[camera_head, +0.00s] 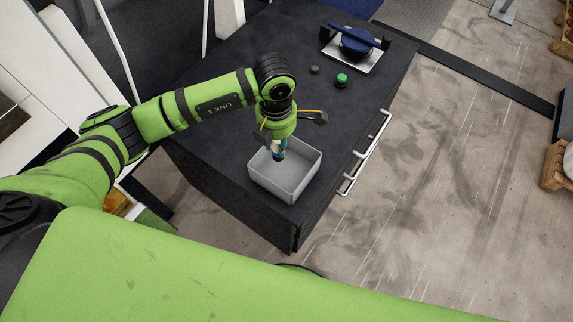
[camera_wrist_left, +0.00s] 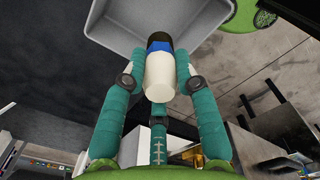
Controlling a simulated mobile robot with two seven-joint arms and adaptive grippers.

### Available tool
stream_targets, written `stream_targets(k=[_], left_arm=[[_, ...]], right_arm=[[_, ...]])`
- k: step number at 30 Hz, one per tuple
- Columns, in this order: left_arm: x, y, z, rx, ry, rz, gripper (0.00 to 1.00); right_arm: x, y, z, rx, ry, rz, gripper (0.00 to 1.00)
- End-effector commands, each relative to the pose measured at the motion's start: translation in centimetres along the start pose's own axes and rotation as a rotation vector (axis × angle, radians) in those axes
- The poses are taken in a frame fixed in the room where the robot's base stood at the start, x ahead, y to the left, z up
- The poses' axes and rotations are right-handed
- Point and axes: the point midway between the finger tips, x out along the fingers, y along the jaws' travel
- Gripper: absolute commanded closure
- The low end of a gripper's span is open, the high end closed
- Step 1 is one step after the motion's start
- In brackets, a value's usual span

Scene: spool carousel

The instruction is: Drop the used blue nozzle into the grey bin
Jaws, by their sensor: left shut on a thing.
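My left gripper (camera_head: 279,145) is over the grey bin (camera_head: 290,187), which stands on the dark cabinet top. Its teal fingers, seen in the left wrist view (camera_wrist_left: 159,80), are shut on the nozzle (camera_wrist_left: 160,70). The nozzle has a pale body, a blue band and a black end that points toward the bin. In the head view the nozzle (camera_head: 279,156) is small and partly hidden by the fingers. It hangs at the bin's opening; I cannot tell how far down it reaches. My right gripper is not in view.
A green button (camera_head: 342,79) and a small dark knob (camera_head: 315,69) are on the cabinet top (camera_head: 225,120). A blue device on a white plate (camera_head: 356,46) stands at its far end. A metal handle (camera_head: 367,155) runs along the cabinet's right side.

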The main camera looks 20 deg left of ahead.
Motion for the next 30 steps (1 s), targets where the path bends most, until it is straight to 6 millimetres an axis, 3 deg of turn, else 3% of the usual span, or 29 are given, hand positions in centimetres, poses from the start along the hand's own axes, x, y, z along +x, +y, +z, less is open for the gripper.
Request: stream_targets(k=[12,23,24,25,26,30], left_arm=[[4.9,0.0,0.0,0.003,0.0,-0.002,1.0],[5.4,0.0,0.0,0.004,0.0,0.0,1.0],[5.4,0.0,0.0,0.004,0.0,0.0,0.62],[5.4,0.0,0.0,0.004,0.0,0.0,0.5],[5.4,0.0,0.0,0.004,0.0,0.0,0.43],[5.4,0.0,0.0,0.004,0.0,0.0,0.43]], right_arm=[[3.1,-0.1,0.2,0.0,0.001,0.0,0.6],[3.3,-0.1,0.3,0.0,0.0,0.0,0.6],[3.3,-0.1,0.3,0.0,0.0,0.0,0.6],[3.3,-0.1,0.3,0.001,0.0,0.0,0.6],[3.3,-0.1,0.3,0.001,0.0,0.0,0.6],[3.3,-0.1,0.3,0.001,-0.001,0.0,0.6]])
